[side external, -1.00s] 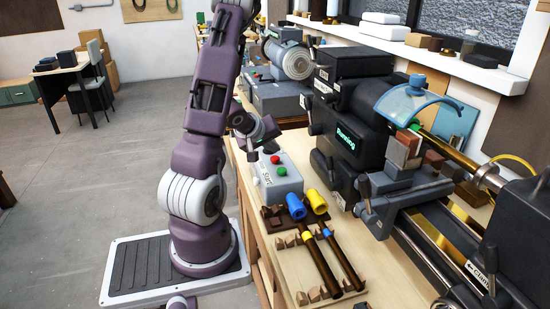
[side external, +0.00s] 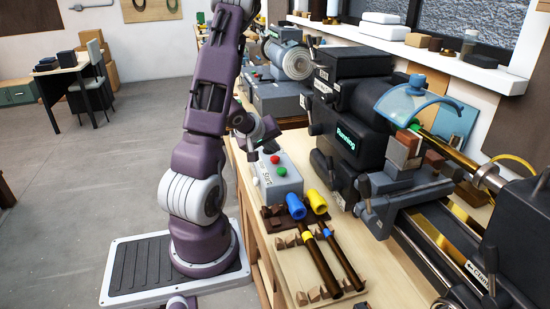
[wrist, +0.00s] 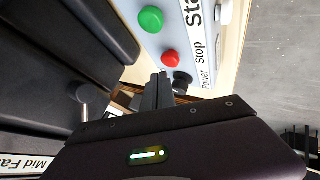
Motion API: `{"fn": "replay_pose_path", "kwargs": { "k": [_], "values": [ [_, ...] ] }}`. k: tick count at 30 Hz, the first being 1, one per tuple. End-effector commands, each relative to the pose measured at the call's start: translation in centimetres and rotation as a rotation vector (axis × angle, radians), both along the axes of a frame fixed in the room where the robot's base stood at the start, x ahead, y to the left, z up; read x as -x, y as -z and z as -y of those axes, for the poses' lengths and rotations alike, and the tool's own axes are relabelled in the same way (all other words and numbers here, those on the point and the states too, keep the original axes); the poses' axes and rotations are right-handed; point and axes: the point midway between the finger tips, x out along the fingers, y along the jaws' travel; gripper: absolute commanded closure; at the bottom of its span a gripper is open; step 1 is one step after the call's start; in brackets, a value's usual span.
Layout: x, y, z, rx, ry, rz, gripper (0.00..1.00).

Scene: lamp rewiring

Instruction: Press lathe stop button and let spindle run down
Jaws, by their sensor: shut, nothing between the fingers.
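The control box (side external: 287,178) stands on the bench, with a red stop button (side external: 275,159) and a green button (side external: 282,171) on top. In the wrist view the red button (wrist: 170,58) lies beside the "Stop" label, with the green button (wrist: 151,19) beyond it. My gripper (wrist: 160,78) is shut and empty, its tips close to the red button; I cannot tell whether they touch it. In the side view the fingertips are hard to make out near the box. The lathe (side external: 350,130) shows "Running" on its display (side external: 346,138).
A rack (side external: 300,240) with a blue-handled tool (side external: 296,207) and a yellow-handled tool (side external: 317,202) lies in front of the box. A black knob (wrist: 182,82) sits beside the red button, by the "Power" label. The dark lathe housing (wrist: 60,50) is close on the left in the wrist view.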

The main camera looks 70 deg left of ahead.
Motion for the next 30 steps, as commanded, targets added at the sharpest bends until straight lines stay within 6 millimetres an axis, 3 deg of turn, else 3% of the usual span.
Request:
{"fn": "replay_pose_path", "kwargs": {
  "k": [30],
  "values": [
    [0.01,0.8,0.04,0.002,0.0,-0.001,1.0]
  ]
}}
